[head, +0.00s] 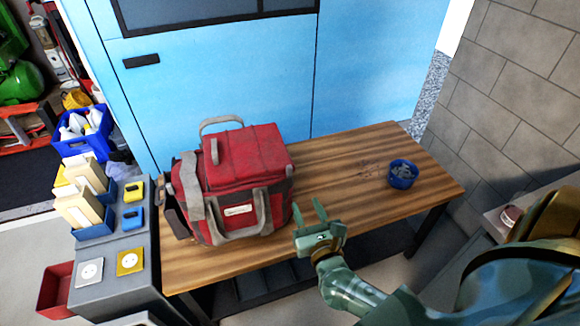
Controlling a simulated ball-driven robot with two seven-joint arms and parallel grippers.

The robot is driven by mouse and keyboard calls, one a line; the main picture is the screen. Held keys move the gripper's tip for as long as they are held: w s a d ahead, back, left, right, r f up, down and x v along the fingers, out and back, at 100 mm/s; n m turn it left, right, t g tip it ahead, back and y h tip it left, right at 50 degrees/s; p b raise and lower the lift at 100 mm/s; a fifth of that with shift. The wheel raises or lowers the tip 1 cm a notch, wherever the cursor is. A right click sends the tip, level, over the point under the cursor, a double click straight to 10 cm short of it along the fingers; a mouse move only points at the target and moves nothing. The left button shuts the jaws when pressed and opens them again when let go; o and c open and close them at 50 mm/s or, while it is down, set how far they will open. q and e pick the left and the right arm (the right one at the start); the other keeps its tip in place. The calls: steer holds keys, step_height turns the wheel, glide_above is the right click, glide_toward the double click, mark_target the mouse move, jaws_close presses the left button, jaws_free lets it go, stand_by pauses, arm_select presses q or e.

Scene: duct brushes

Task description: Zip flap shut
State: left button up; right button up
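A red bag (243,158) with grey trim, grey straps and a small white label stands upright on the wooden table (335,160). Its red top flap lies over the top, and a grey carry handle (220,122) arches up at the back left. I cannot make out the zip or its pull at this size. My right gripper (308,212) is to the right of the bag's front right corner, by the table's front edge. Its two fingers are apart with nothing between them. My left gripper is out of view.
A blue bowl (402,174) with grey pieces stands at the table's right. A grey cabinet (125,262) with boxes and switches adjoins the left side. Blue doors (370,60) stand behind the table, and a block wall (515,100) is at the right.

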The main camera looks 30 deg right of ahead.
mark_target(290, 169)
steer(key=b+x, duration=0.1)
steer(key=x, duration=1.4)
steer(key=shift+w+d, duration=0.1)
steer(key=shift+w, duration=0.1)
jaws_close()
